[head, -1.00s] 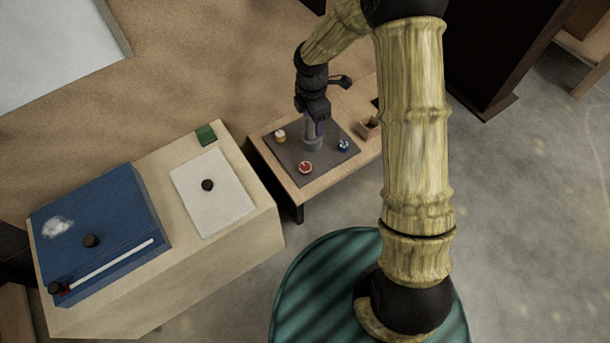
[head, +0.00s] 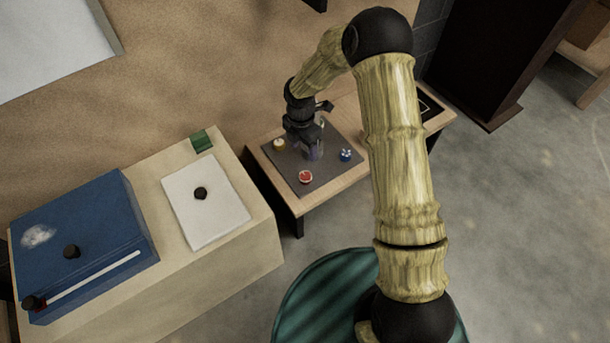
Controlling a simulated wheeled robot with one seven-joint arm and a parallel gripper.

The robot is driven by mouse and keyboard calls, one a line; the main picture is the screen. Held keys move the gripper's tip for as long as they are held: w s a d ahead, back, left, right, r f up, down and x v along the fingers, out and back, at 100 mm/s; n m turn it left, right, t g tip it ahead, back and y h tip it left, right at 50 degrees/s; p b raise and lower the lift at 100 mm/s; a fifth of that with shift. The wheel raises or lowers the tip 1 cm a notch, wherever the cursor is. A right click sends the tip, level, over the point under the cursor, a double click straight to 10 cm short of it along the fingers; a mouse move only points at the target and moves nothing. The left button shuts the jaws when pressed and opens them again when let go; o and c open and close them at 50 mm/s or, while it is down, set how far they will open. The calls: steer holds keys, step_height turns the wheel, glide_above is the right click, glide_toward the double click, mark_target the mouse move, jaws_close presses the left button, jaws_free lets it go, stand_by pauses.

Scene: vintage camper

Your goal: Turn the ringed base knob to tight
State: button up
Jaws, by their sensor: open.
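A dark mat (head: 285,165) lies on a small wooden table. A red round piece with a pale rim (head: 305,177) is at its front, a yellow one (head: 279,144) at its left and a blue one with pale marks (head: 346,155) at its right. I cannot tell which piece, if any, is the ringed base knob. My gripper (head: 315,153) points down over the middle of the mat, between the coloured pieces. It is open. A greyish-purple shape shows at its fingers; whether the fingers touch anything there cannot be made out.
A cream cabinet (head: 225,255) stands to the left, bearing a blue box (head: 95,235), a white panel with a dark knob (head: 205,205) and a green block (head: 202,141). A dark cabinet (head: 495,60) stands at the right. Open floor (head: 530,220) lies at the right.

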mark_target(305, 176)
steer(key=f+b, duration=0.1)
steer(key=f, duration=0.3)
steer(key=f+b, duration=0.2)
steer(key=f, duration=0.3)
steer(key=f+b, duration=0.2)
steer(key=f, duration=0.3)
steer(key=shift+s+d+f, duration=0.2)
steer(key=shift+s+d, duration=0.05)
steer(key=shift+s, duration=0.1)
steer(key=c, duration=1)
